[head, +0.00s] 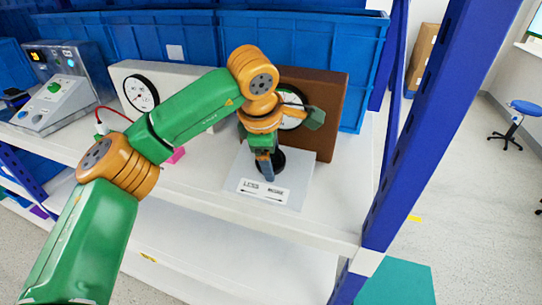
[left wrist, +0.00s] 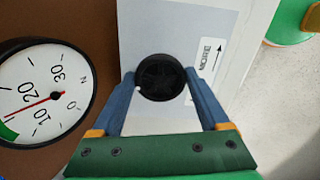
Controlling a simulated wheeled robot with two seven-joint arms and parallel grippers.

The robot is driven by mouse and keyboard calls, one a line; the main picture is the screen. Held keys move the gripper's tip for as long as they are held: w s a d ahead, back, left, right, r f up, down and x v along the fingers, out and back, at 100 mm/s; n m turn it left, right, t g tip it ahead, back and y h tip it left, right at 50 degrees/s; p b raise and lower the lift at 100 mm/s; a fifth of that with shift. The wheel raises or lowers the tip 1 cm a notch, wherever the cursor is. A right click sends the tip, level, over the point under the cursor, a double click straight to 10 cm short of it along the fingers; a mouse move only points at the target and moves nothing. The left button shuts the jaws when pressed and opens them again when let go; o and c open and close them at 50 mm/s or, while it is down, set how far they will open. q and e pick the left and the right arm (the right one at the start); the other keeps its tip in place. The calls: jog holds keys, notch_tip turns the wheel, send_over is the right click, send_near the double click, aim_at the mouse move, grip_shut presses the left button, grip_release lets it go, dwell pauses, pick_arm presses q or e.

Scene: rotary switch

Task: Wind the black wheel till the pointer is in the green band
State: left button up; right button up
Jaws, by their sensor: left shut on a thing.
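The black wheel (left wrist: 160,77) sits on a light grey plate (head: 293,199) marked LESS and MORE. In the head view the wheel (head: 280,159) is partly hidden by my left gripper (head: 266,170). In the left wrist view my left gripper (left wrist: 163,88) has its blue fingers on opposite sides of the wheel, shut on it. The white dial (left wrist: 40,95) stands beside it on a brown panel. Its red pointer (left wrist: 35,107) points to the lower left, close to the green band (left wrist: 8,130), apparently just outside its edge. In the head view my arm covers much of the dial.
A white box with another dial (head: 140,93) and a grey device with a green button (head: 55,88) stand to the left on the white shelf (head: 330,208). A pink block (head: 177,155) lies near my arm. Blue crates (head: 300,45) stand behind. A blue post (head: 425,110) rises at right.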

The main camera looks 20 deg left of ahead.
pick_arm(q)
jog(key=shift+w+r, duration=0.1)
jog(key=shift+r, duration=0.15)
jog(key=o, duration=1.2)
jog(key=shift+c, duration=0.2)
jog(key=shift+o, duration=0.4)
jog(key=shift+s+r, duration=0.25)
jog(key=shift+r, duration=0.05)
jog(key=v, duration=0.6)
jog(key=shift+r+b, duration=0.15)
jog(key=shift+b, duration=0.3)
jog(key=shift+s, duration=0.1)
